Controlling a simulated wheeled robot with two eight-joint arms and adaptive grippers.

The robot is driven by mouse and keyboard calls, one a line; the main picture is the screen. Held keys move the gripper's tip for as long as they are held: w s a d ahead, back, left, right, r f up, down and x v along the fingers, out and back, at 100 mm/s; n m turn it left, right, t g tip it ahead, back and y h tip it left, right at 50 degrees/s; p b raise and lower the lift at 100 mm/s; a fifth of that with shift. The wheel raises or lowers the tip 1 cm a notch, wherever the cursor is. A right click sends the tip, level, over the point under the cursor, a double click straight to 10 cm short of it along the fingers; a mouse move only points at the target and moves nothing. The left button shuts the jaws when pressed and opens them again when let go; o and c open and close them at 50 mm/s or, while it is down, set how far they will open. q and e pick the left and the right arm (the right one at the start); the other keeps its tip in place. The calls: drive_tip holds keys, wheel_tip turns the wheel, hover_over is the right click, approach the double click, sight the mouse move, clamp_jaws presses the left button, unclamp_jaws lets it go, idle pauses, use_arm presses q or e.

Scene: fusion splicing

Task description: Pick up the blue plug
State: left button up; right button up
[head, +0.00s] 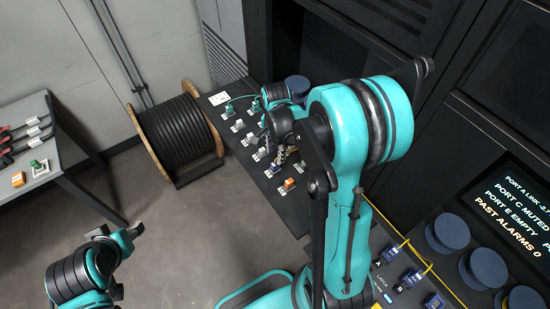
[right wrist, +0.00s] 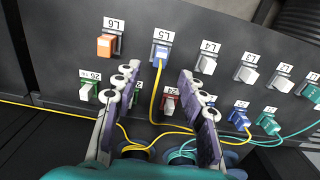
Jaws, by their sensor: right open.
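A blue plug (right wrist: 160,56) with a yellow cable sits in the port labelled L5 in the right wrist view.
An orange plug (right wrist: 109,45) stands at L6, left of the blue plug. White plugs (right wrist: 206,64) stand to its right, and a red plug (right wrist: 169,104) is below. Yellow and teal cables cross the panel. A cable reel (head: 178,135) stands beyond the panel in the head view.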

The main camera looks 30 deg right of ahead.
sight(275, 164)
wheel_tip(275, 164, down, 8)
drive_tip(key=shift+r+b, duration=0.25)
drive_tip(key=shift+b, duration=0.7)
drive_tip(key=shift+a, duration=0.1)
drive_tip(key=shift+c, duration=0.3)
clamp_jaws()
